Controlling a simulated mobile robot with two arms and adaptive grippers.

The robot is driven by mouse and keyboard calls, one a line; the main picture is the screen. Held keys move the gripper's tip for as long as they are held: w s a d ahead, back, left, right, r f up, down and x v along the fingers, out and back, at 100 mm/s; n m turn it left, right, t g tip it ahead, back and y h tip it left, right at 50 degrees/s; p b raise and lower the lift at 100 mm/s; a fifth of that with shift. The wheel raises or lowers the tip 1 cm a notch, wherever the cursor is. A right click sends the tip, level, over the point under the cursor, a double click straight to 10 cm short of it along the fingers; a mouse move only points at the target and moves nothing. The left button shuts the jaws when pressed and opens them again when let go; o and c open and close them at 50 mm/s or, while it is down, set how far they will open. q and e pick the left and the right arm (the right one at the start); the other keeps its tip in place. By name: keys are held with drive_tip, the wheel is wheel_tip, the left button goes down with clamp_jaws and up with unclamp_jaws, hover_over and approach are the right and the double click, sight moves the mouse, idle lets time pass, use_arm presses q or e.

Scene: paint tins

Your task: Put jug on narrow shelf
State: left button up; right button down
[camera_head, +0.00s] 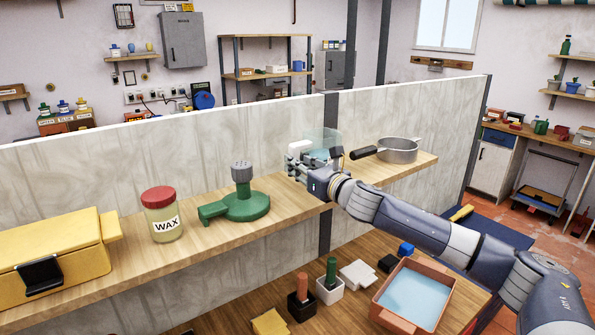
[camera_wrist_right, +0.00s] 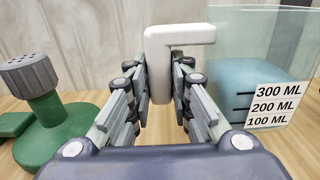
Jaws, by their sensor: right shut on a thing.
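The jug (camera_head: 322,137) is clear, with blue contents, a white handle and volume marks. In the right wrist view the jug (camera_wrist_right: 245,85) stands upright, with the handle (camera_wrist_right: 180,50) between my fingers. My right gripper (camera_head: 303,163) is shut on this handle; it also shows in the wrist view (camera_wrist_right: 173,90). The jug is at the wooden shelf (camera_head: 290,213) along the partition, near the dark post. Its base is hidden in the head view, so I cannot tell whether it touches the wood. Which shelf is the narrow one is unclear. My left gripper is out of view.
A green sprinkler-topped thing (camera_head: 243,203), a wax jar (camera_head: 162,215) and a yellow toolbox (camera_head: 60,250) stand left of the jug. A saucepan (camera_head: 399,150) sits to its right. Below are a tray with blue liquid (camera_head: 415,295) and small tools on a bench.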

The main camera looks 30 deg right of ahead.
drive_tip(key=shift+w, duration=0.25)
drive_tip(key=shift+f, duration=0.25)
wheel_tip(320, 180, down, 2)
drive_tip(key=shift+s+f, duration=0.1)
drive_tip(key=shift+f, duration=0.4)
drive_tip(key=c, duration=1.8)
unclamp_jaws()
drive_tip(key=shift+f, duration=0.15)
drive_tip(key=o, duration=0.4)
drive_tip(key=shift+c, duration=0.2)
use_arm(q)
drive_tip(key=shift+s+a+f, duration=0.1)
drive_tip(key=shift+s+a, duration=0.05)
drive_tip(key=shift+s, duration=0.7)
